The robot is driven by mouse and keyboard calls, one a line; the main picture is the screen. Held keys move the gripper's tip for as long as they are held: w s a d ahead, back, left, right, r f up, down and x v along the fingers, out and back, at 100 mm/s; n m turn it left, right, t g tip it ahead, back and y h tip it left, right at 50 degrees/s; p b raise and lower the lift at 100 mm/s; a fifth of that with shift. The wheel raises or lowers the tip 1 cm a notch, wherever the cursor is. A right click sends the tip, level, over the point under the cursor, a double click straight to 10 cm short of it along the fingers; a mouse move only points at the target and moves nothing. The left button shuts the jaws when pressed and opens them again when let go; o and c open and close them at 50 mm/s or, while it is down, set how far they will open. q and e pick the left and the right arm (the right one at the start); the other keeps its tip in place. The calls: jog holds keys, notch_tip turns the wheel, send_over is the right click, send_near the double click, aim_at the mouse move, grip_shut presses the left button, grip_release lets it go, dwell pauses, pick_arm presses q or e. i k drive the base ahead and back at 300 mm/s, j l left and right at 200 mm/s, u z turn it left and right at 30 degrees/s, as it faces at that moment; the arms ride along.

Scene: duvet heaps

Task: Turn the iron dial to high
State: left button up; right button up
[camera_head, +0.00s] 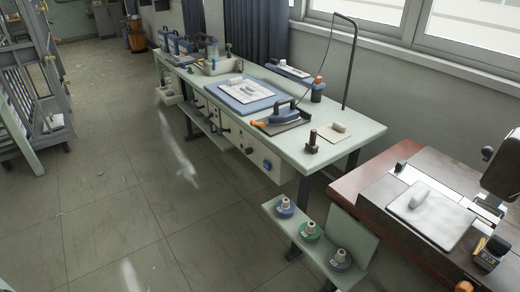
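A blue iron (283,114) with an orange tip lies on a dark rest on the long pale green table (362,130), near the table's right end. A cord runs from near it up to a tall black pole. A white panel (257,158) under the table's front edge bears a small round blue knob (267,163), which may be the dial; its setting is too small to read. Small dark knobs or handles (248,150) sit further left along the same front. Neither of my grippers is in view.
A low shelf (316,262) at the table's near end holds spools with blue and green bases. A brown sewing machine table (385,215) stands at right. A metal rack (32,85) is at far left. The tiled floor (100,200) left of the table is open.

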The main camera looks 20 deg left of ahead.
aim_at(248, 151)
jog(key=i+j+z, duration=0.1)
jog(key=j, duration=0.2)
jog(key=i+j+z, duration=0.1)
jog(key=j, duration=0.25)
jog(key=i+j+z, duration=0.1)
jog(key=i+j, duration=0.15)
jog(key=i+j+z, duration=0.1)
jog(key=j, duration=0.3)
jog(key=i+j, duration=0.15)
jog(key=j, duration=0.25)
jog(key=i+j, duration=0.15)
jog(key=j, duration=0.3)
jog(key=i+j, duration=0.1)
jog(key=j, duration=0.3)
